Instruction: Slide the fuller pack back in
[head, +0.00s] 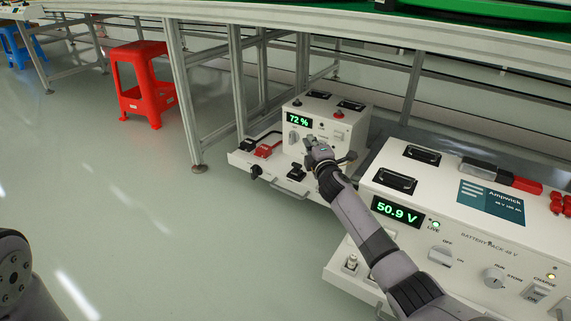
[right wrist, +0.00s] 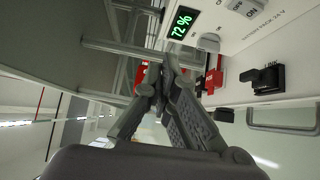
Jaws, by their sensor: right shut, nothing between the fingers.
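A white battery pack (head: 330,122) with a green "72 %" display stands on a low tray (head: 243,160) under the bench. The tray has a front handle (head: 290,188) and a black latch (head: 296,172). A second white pack (head: 405,230), nearer at the right, reads "50.9 V"; no percentage shows on it. My right gripper (head: 316,148) is shut and empty in front of the 72 % pack, hiding part of its face. In the right wrist view, its fingers (right wrist: 160,78) are together; the display (right wrist: 182,22), latch (right wrist: 263,78) and handle (right wrist: 283,118) show beyond. My left gripper is out of view.
A red connector (head: 264,150) lies on the tray beside the 72 % pack. Metal bench legs (head: 186,110) stand at its left. A red stool (head: 140,80) stands further left. The floor at left and centre is clear.

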